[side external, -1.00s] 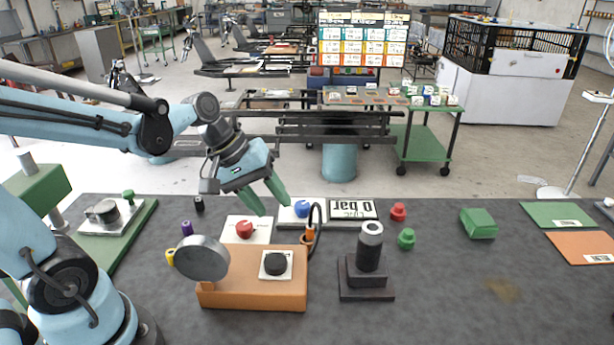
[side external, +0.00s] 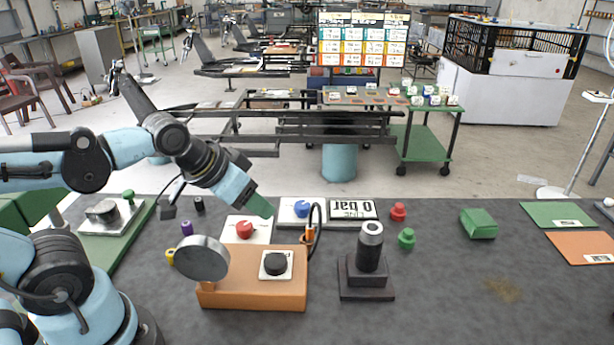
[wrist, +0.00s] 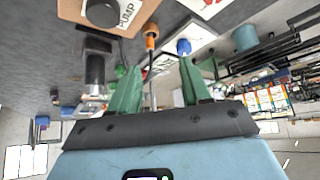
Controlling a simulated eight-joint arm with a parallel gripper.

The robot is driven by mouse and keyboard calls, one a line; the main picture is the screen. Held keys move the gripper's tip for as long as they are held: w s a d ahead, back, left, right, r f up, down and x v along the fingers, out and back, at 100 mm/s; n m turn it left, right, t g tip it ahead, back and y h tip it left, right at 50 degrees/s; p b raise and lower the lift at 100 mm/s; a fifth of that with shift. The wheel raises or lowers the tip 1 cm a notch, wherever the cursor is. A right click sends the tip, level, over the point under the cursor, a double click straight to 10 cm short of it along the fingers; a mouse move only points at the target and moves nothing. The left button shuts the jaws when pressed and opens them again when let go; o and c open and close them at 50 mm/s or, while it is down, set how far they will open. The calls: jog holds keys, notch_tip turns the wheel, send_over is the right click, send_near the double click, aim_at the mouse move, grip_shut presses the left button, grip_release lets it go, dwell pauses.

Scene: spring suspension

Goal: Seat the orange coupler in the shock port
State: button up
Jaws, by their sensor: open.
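The orange coupler (side external: 310,234) stands at the back right corner of the orange pump block (side external: 250,292), with a black hose (side external: 318,212) looping above it. The coupler also shows in the wrist view (wrist: 151,38), ahead of my fingers. The shock (side external: 370,250) is a dark upright cylinder with a pale ring top on a stepped base, right of the pump. I cannot make out its port clearly. My gripper (side external: 264,208) is open and empty, above and left of the coupler. Its two green fingers are spread in the wrist view (wrist: 160,68).
A red knob (side external: 244,229) and a blue knob (side external: 302,208) sit on white plates behind the pump. A "0 bar" display (side external: 353,209) lies beside them. A round gauge (side external: 201,258) stands at the pump's left. Red and green pieces (side external: 406,238) lie right of the shock.

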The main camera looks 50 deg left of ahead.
jog(key=w+r+n+g, duration=0.2)
jog(key=w+g, duration=0.1)
jog(key=w, duration=0.1)
jog(key=n+g, duration=0.4)
send_near(310, 227)
notch_tip(310, 227, down, 10)
jog(key=shift+f, duration=0.15)
dwell(0.6)
jog(key=shift+c, duration=0.3)
grip_shut()
